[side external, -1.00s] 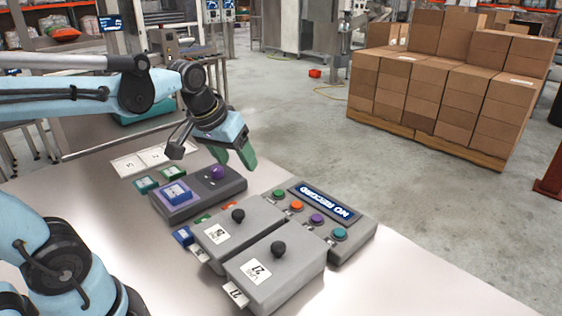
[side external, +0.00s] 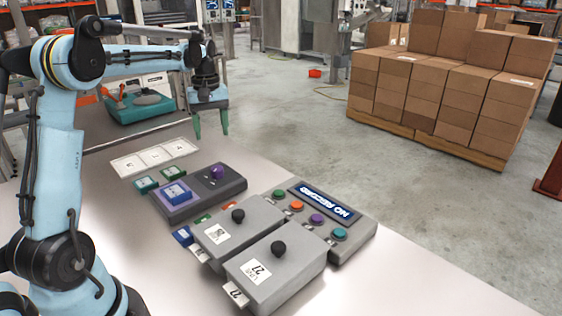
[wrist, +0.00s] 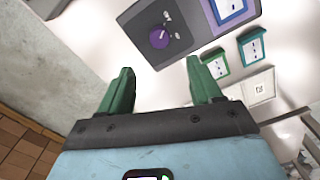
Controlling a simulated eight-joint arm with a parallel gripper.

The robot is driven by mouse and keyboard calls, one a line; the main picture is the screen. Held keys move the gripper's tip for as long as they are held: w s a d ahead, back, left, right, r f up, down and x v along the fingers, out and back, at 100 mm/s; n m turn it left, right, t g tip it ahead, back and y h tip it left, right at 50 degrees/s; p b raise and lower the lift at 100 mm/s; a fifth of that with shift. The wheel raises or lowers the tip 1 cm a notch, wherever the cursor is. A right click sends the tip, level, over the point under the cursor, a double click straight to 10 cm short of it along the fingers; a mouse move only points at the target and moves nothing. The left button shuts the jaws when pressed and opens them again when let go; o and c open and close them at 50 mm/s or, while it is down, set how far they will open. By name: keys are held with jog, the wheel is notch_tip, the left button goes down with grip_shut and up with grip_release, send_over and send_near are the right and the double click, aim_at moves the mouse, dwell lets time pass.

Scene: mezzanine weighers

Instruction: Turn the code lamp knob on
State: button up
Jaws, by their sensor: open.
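A purple knob (side external: 217,171) sits on the dark grey end of a low box (side external: 232,183); I take it for the code lamp knob. In the wrist view the knob (wrist: 159,38) shows at the upper middle with small white marks beside it; its setting is too small to read. A blue-framed tile (side external: 175,193) lies on the box's purple part. My gripper (side external: 211,132) points down, open and empty, in the air behind the box and apart from the knob. Its green fingers (wrist: 160,70) show spread in the wrist view, below the knob in the picture.
Two grey boxes with black knobs (side external: 238,215) (side external: 278,248) stand in front. Green tiles (side external: 146,184) and a white tray (side external: 155,157) lie left and behind. The table's front right is clear.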

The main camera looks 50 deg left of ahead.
aim_at(217, 168)
notch_tip(217, 168, down, 11)
jog(key=shift+f, duration=0.15)
dwell(0.4)
jog(key=c, duration=1)
jog(key=shift+c, duration=0.2)
jog(key=shift+m, duration=0.4)
jog(key=m, duration=0.6)
jog(key=shift+m, duration=0.3)
jog(key=m, duration=0.6)
jog(key=shift+m, duration=0.3)
